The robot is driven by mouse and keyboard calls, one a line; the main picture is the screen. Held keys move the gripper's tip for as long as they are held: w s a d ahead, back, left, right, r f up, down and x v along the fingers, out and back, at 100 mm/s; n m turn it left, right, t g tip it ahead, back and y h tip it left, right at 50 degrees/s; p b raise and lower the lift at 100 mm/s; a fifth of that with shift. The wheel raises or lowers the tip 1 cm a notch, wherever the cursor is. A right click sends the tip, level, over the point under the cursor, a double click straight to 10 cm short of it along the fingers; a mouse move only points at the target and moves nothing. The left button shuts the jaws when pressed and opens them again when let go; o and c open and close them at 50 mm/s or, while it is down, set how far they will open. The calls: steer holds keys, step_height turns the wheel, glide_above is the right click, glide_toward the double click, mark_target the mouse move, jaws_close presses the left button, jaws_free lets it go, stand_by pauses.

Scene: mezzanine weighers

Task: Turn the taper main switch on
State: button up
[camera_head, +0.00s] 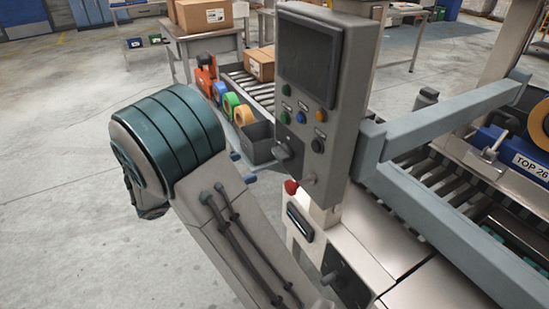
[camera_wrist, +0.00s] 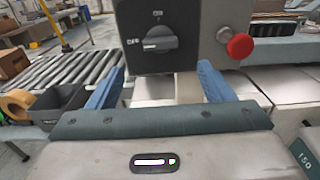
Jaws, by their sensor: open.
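The main switch (camera_wrist: 158,42) is a dark grey rotary knob on a black plate. Its plate has OFF at the left and ON at the top. The knob's handle lies about level, with its white mark toward OFF. In the head view the switch (camera_head: 284,150) sticks out from the side of the grey control box (camera_head: 325,155), partly edge-on. My gripper (camera_wrist: 160,67) is open and empty, its blue fingers wide apart below the knob and not seen touching it. In the head view only its blue fingertips (camera_head: 243,167) show past my arm, left of the switch.
A red button (camera_wrist: 240,46) sits right of the switch; the head view shows it (camera_head: 291,187) below. Coloured tape rolls (camera_head: 231,104), a grey bin (camera_head: 258,140) and a roller conveyor (camera_head: 262,88) lie behind. A grey frame (camera_head: 440,125) stands at right. The floor at left is clear.

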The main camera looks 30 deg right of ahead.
mark_target(276, 156)
steer(key=d, duration=1)
steer(key=shift+w+d, duration=0.15)
steer(key=c, duration=1)
